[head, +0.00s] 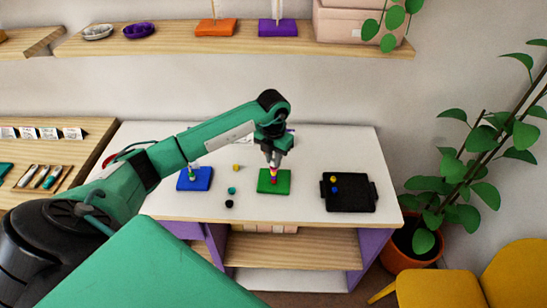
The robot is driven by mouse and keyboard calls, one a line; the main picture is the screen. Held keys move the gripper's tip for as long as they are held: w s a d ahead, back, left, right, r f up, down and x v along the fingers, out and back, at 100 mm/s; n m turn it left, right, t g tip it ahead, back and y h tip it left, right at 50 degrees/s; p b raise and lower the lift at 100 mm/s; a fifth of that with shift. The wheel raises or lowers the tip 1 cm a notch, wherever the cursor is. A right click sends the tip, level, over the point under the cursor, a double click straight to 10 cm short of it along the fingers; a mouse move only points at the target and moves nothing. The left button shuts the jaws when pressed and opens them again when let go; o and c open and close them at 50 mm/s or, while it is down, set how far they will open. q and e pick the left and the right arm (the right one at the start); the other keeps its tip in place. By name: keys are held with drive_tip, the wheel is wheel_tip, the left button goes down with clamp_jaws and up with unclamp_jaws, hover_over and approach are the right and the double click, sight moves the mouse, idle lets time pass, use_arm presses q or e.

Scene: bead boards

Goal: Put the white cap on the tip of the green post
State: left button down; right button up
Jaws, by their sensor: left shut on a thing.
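The green board (286,187) stands on the white table, right of the middle. I cannot tell whether the cap touches the post's tip. My right gripper is not in view.
A blue board (196,181) with its own post stands to the left. Loose yellow (236,168), teal (231,190) and black (229,204) beads lie between the boards. A black tray (352,200) with yellow and blue beads is at the right.

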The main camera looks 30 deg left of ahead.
use_arm(q)
drive_tip(key=shift+f, duration=0.2)
drive_tip(key=shift+f+b, duration=0.2)
drive_tip(key=shift+b, duration=0.15)
drive_tip(key=c, duration=1.2)
unclamp_jaws()
drive_tip(key=shift+c, duration=0.2)
drive_tip(key=shift+r, duration=0.1)
wheel_tip(320, 180, up, 14)
drive_tip(key=b, duration=0.4)
drive_tip(key=shift+f, duration=0.2)
